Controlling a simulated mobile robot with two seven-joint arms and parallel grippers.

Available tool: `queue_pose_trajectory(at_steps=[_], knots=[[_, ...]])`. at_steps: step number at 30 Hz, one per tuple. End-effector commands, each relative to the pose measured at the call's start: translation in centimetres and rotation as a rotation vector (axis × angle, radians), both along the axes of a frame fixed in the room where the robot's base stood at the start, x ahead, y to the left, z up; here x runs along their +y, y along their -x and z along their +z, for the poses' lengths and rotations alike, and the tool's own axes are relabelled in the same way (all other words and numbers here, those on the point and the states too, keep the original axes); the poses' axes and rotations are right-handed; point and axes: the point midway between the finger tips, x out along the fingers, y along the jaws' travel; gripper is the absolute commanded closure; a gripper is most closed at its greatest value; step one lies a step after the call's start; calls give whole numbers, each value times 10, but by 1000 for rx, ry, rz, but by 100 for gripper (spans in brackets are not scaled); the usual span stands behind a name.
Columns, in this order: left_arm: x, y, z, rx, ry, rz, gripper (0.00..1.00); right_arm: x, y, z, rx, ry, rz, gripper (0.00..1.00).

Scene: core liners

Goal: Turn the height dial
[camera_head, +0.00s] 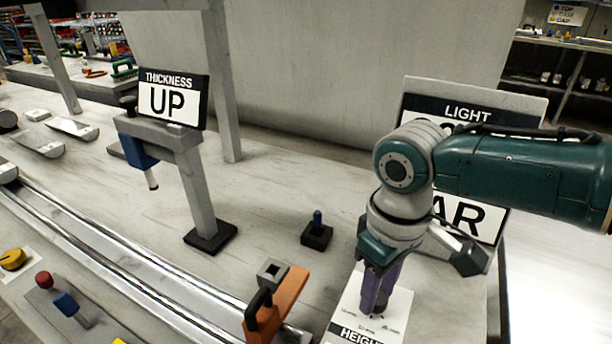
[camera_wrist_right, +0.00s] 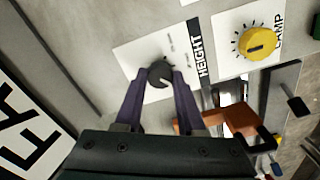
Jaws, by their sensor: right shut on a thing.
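The height dial (camera_wrist_right: 160,73) is a dark round knob with a light pointer line, on a white plate (camera_wrist_right: 128,57) lettered HEIGHT. My right gripper (camera_wrist_right: 160,84) has its purple fingers shut on the dial, one on each side. In the head view the same gripper (camera_head: 376,300) points down at the HEIGHT plate (camera_head: 346,308), and its fingers and wrist hide the dial. My left gripper is not in view.
An orange clamp (camera_head: 284,303) with a black handle stands left of the plate. A yellow LAMP dial (camera_wrist_right: 258,42) is beside it in the wrist view. A THICKNESS UP sign (camera_head: 172,100) stands on a grey post. A small black block with a blue peg (camera_head: 317,232) sits behind.

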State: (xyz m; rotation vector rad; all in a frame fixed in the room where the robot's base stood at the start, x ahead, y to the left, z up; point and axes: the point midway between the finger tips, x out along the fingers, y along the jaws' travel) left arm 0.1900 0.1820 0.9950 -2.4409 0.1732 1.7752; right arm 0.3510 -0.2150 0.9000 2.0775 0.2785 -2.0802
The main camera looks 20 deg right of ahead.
Motion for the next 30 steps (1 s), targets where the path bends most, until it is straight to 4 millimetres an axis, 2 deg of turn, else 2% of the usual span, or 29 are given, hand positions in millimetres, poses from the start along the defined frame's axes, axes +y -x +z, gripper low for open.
queue_pose_trajectory(at_steps=[13, 14, 15, 21, 30], knots=[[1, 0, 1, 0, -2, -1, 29, 1, -1, 0, -2, -1, -14, 100], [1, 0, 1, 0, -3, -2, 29, 1, -1, 0, -2, -1, -14, 59], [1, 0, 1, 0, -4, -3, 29, 1, -1, 0, -2, -1, -13, 55], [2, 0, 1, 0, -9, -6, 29, 0, -1, 0, -2, -1, -12, 32], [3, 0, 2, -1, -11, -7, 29, 0, -1, 3, -2, -1, -11, 31]])
